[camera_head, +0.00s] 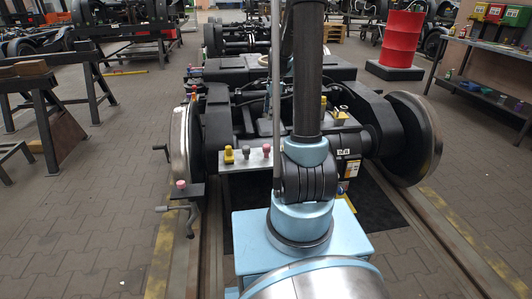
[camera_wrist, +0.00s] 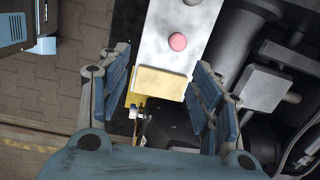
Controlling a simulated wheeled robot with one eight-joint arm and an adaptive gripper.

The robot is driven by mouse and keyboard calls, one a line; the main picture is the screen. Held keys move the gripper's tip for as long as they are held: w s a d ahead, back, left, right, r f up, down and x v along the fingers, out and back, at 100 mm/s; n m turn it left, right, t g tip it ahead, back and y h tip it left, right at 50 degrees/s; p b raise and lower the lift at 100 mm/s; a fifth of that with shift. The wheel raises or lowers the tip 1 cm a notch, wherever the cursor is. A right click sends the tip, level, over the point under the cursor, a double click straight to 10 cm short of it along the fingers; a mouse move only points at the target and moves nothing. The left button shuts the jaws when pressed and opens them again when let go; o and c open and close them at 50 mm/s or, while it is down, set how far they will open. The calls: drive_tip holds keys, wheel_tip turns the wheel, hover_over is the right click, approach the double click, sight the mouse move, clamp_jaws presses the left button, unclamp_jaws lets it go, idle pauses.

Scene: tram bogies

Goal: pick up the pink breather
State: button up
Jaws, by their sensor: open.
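The pink breather (camera_head: 266,150) is a small round-topped knob on a pale metal plate (camera_head: 240,164) across the near end of the bogie. A grey one (camera_head: 245,153) and a yellow one (camera_head: 228,155) stand to its left. In the wrist view the pink breather (camera_wrist: 177,42) shows from above, just beyond my gripper's fingertips (camera_wrist: 163,62). In the head view my arm hides the gripper.
Another pink-topped part (camera_head: 181,185) sits on a bracket with a crank at the left wheel. Dark bogie parts (camera_wrist: 285,50) lie close right of the plate. A red drum (camera_head: 402,38) and a workbench (camera_head: 490,65) stand at the right. Open paving lies at the left.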

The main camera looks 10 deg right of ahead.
sight(267, 145)
drive_tip(key=w+f+m, duration=0.1)
drive_tip(key=w+f, duration=0.1)
drive_tip(key=f, duration=0.4)
drive_tip(key=w+f+m, duration=0.1)
drive_tip(key=w+f, duration=0.1)
drive_tip(key=f, duration=0.3)
drive_tip(key=w+f, duration=0.2)
drive_tip(key=f, duration=0.4)
drive_tip(key=shift+a+f+m, duration=0.3)
drive_tip(key=shift+a+m, duration=0.1)
drive_tip(key=shift+a+f, duration=0.15)
drive_tip(key=shift+f, duration=2.5)
drive_tip(key=c, duration=1.2)
